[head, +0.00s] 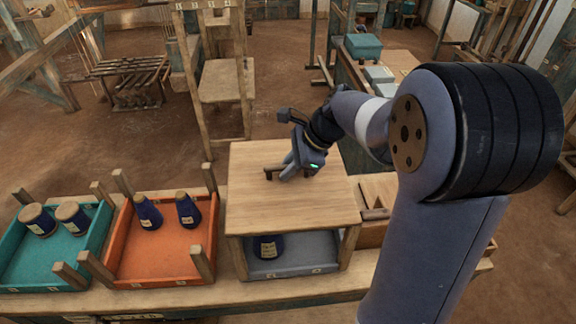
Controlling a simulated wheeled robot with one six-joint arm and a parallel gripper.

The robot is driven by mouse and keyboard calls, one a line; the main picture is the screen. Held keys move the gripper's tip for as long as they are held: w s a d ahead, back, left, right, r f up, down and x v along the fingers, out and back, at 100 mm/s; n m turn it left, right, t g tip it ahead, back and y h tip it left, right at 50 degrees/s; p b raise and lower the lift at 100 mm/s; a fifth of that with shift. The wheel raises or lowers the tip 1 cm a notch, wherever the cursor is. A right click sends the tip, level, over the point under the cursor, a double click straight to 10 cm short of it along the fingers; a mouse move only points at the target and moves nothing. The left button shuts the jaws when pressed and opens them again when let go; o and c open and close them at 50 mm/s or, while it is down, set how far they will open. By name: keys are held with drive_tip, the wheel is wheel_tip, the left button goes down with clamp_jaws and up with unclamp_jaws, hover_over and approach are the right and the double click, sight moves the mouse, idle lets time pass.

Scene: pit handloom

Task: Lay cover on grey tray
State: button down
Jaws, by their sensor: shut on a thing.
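The cover (320,210) is a light wooden board with a dark bar handle (270,174) on top. It is level over the grey tray (330,262) and hides most of it. The tray's front corner posts reach up to the board's underside; I cannot tell whether the board rests on all of its posts. A dark blue cone (268,247) stands in the grey tray below the board. My gripper (283,174) is at the handle, shut on it; the fingertips are small and partly hidden.
An orange tray (160,270) with two blue cones and corner posts stands left of the grey tray. A teal tray (45,277) with two tan-topped cones is farther left. A wooden rack (222,80) rises behind. Another bench with teal boxes (363,46) is behind right.

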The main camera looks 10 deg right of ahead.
drive_tip(key=c, duration=1.3)
unclamp_jaws()
drive_tip(key=v, duration=1)
drive_tip(key=shift+d+r, duration=0.25)
drive_tip(key=shift+r, duration=0.1)
drive_tip(key=x, duration=1.1)
drive_tip(key=shift+a+r, duration=0.1)
drive_tip(key=shift+r, duration=0.05)
drive_tip(key=shift+r+p, duration=1.35)
drive_tip(key=shift+r, duration=0.45)
drive_tip(key=shift+f, duration=0.1)
